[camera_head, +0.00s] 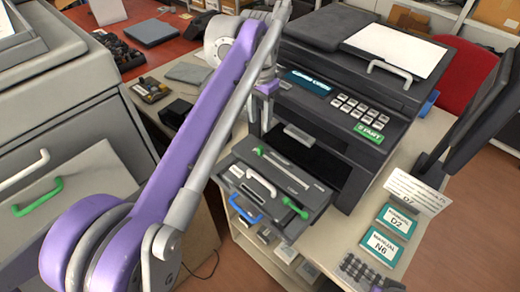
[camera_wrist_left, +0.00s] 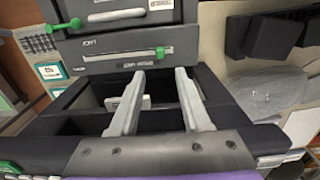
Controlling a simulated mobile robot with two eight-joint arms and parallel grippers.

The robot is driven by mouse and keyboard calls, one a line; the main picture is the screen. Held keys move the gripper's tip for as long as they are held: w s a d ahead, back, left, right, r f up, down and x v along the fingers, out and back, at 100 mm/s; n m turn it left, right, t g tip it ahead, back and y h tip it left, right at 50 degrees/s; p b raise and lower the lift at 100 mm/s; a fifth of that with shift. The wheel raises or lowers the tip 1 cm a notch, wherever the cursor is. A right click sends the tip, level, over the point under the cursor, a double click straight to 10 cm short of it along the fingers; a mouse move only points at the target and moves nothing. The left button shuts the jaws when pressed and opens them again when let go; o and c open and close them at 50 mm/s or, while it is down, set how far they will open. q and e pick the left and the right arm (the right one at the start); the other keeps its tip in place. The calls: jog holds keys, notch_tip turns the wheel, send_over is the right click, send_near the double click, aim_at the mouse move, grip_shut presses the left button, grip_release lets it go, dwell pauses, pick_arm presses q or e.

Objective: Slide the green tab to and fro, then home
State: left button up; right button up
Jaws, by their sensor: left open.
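Two toner cartridges lie side by side in the pulled-out dark drawer (camera_head: 285,226). The nearer one has a white handle (camera_head: 262,182) and a green tab (camera_head: 296,208) at its right end; that tab shows at the upper left of the left wrist view (camera_wrist_left: 75,24). The farther one has a pale rod (camera_head: 285,168) with a small green tab (camera_head: 258,151) at its left end, seen at right in the left wrist view (camera_wrist_left: 160,51). My left gripper (camera_wrist_left: 160,76) is open and empty, its fingertips just short of the farther cartridge. Contact cannot be told. My right gripper is out of view.
The dark printer (camera_head: 345,100) rises behind the drawer. A blue handle (camera_head: 246,208) is on the drawer front. Two labelled teal boxes (camera_head: 388,232) and a white card (camera_head: 417,191) stand on the bench at right. A grey cabinet (camera_head: 70,120) is at left.

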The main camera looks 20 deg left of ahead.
aim_at(260, 147)
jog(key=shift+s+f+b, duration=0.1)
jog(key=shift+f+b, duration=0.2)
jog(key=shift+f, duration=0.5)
pick_arm(q)
notch_tip(260, 147, down, 11)
jog(key=shift+w+r+b, duration=0.1)
jog(key=shift+r+b, duration=0.05)
jog(key=shift+b, duration=0.6)
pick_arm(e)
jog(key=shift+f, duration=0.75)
pick_arm(q)
grip_shut()
